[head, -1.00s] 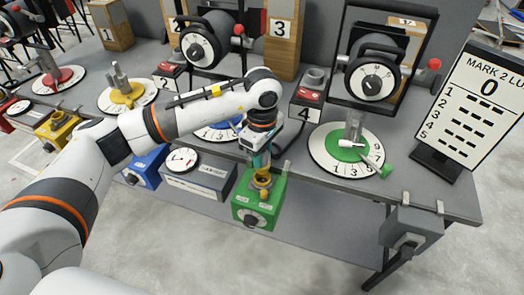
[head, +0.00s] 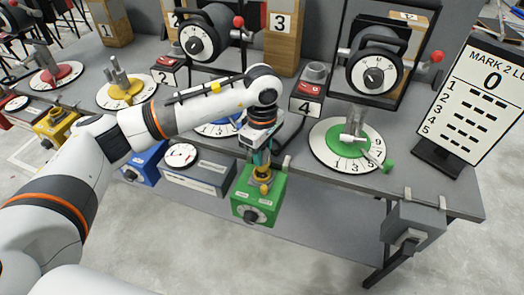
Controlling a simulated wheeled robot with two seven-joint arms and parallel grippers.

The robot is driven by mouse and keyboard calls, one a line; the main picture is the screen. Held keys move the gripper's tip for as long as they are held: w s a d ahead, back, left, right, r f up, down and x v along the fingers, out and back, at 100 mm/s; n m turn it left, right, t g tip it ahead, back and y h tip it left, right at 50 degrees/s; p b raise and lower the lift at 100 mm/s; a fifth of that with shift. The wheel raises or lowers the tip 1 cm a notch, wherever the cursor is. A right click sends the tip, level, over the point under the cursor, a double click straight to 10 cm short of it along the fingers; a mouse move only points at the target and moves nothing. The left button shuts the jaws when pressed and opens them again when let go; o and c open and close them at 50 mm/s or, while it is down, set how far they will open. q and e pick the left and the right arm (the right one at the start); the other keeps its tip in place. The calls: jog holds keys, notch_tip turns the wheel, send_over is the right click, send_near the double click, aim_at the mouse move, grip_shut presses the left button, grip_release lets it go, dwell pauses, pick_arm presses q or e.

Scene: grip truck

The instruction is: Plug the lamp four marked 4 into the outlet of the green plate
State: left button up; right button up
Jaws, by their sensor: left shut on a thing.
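A small block marked 4 (head: 307,105) with a red top stands at the back of the bench. A white numbered dial with a green plate (head: 341,154) lies right of it, with a grey upright post and a green-knobbed lever. My left gripper (head: 262,172) points down, left of this dial, at the bench's front edge. It is shut on a small yellow piece (head: 265,188) at the top of a green box (head: 252,208) with a black knob. The fingers hide part of the piece, and I cannot tell whether it is fixed to the box. My right gripper is not in view.
A scoreboard (head: 478,105) stands at the bench's right end. A grey box (head: 412,230) hangs on the front edge below it. A framed black wheel (head: 375,75) stands behind the green dial. My left forearm spans the bench over the blue dial (head: 222,128).

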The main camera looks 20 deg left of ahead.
pick_arm(q)
jog(key=shift+f+b, duration=0.3)
jog(key=shift+b, duration=0.3)
dwell(0.8)
dwell(0.5)
jog(key=shift+f+b, duration=1.65)
jog(key=shift+b, duration=0.15)
jog(key=o, duration=1.5)
jog(key=shift+c, duration=0.2)
jog(key=shift+r, duration=0.1)
jog(key=shift+r+p, duration=1.25)
jog(key=shift+r, duration=1.2)
